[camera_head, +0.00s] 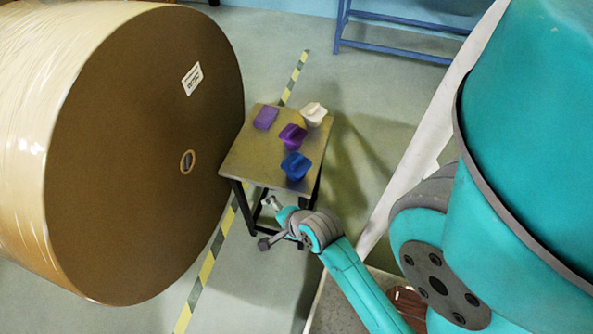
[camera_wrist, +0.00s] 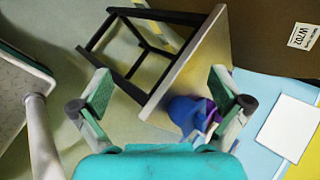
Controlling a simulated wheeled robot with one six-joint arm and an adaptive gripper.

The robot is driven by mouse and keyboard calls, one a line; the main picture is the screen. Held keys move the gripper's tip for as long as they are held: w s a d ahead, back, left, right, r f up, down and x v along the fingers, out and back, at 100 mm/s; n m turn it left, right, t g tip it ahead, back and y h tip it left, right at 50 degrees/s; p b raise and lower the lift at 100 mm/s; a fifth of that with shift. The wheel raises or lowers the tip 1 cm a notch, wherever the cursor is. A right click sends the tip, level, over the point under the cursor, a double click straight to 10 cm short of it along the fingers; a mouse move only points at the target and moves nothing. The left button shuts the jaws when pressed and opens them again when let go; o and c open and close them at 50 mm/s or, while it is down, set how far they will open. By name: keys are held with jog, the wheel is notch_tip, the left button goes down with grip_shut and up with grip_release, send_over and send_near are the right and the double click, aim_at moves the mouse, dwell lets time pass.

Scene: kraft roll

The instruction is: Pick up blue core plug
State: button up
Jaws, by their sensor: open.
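The blue core plug (camera_head: 295,166) sits on the near part of a small metal-topped table (camera_head: 240,160) in the head view. It also shows in the wrist view (camera_wrist: 186,110), close to the inner side of the right finger. A purple plug (camera_head: 292,136) stands just behind it, and a white plug (camera_head: 313,113) is farther back. My gripper (camera_head: 268,222) is in front of the table's near edge, apart from the blue plug. In the wrist view my gripper (camera_wrist: 160,85) has its two fingers wide apart, with nothing held between them.
A purple block (camera_head: 266,117) lies at the table's back left, and a yellow piece (camera_head: 298,121) is partly hidden behind the purple plug. A huge kraft roll (camera_head: 130,150) stands close to the table's left. A blue metal frame (camera_head: 395,50) is at the back.

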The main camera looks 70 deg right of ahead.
aim_at(298, 162)
jog(key=d+r+m+g, duration=0.1)
jog(key=d+r+m, duration=0.1)
jog(key=d+m, duration=0.3)
jog(key=s+d+r+m+g+y, duration=0.1)
jog(key=d+r+m, duration=0.1)
jog(key=d+m, duration=0.3)
jog(key=s+d+r+m+g+y, duration=0.1)
jog(key=d+r+m, duration=0.2)
jog(key=d, duration=0.6)
jog(key=shift+s+m+g, duration=0.1)
jog(key=shift+m+g, duration=0.2)
jog(key=shift+m, duration=1)
jog(key=shift+d+f, duration=0.15)
jog(key=x, duration=0.5)
jog(key=shift+w+x, duration=0.15)
jog(key=shift+x, duration=1.15)
jog(key=shift+w+x, duration=0.2)
jog(key=shift+x, duration=1.1)
jog(key=c, duration=1)
